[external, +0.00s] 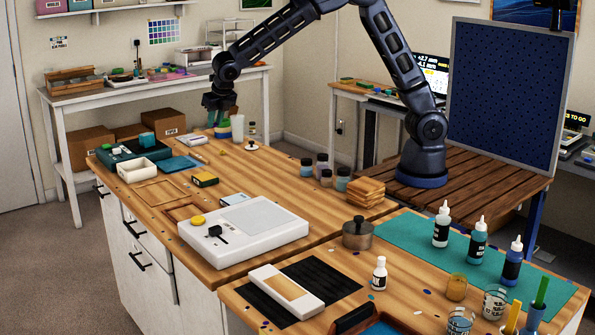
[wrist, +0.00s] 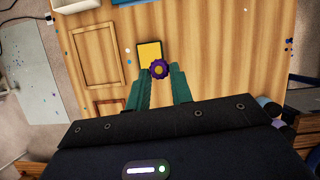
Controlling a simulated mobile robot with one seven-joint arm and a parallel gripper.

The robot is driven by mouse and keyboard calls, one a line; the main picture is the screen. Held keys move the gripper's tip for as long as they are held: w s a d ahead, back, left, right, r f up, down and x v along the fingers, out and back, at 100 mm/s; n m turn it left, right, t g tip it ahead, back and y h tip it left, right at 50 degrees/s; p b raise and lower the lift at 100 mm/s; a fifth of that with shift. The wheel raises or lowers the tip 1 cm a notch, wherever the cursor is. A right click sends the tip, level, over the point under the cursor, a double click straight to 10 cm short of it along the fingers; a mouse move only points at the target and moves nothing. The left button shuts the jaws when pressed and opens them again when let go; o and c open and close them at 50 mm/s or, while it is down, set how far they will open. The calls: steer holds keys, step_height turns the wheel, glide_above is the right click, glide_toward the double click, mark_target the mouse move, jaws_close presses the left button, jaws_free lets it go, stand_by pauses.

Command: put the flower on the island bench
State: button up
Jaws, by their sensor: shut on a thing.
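A small purple flower (wrist: 160,69) with a yellow-orange centre sits between the green fingertips of my gripper (wrist: 162,80) in the wrist view. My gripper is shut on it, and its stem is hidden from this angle. In the external view my gripper (external: 219,104) is at the far end of the island bench (external: 272,178), pointing down. I cannot make out the flower in that view. The bench's wooden top also shows below the flower in the wrist view (wrist: 225,50). I cannot tell how high the flower is above it.
A white box (external: 144,170), several jars (external: 325,177) and a large white device (external: 244,230) also stand there. Bare wood shows in the middle of the bench.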

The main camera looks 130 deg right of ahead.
steer(key=w+a+n+t, duration=0.15)
steer(key=w+a, duration=0.25)
steer(key=a, duration=1)
steer(key=w+a+n+y, duration=0.1)
steer(key=w+a+n, duration=0.2)
steer(key=a, duration=1.2)
steer(key=w+a+n+t, duration=0.15)
steer(key=w+a, duration=0.25)
steer(key=a, duration=1)
steer(key=n+y, duration=0.2)
steer(key=n, duration=0.6)
glide_above(419, 283)
steer(key=s, duration=0.1)
steer(key=shift+t, duration=0.4)
steer(key=f, duration=1.9)
steer(key=shift+s+a+f, duration=0.15)
steer(key=shift+a+f, duration=0.1)
steer(key=shift+f, duration=0.15)
steer(key=shift+f, duration=0.1)
steer(key=o, duration=0.9)
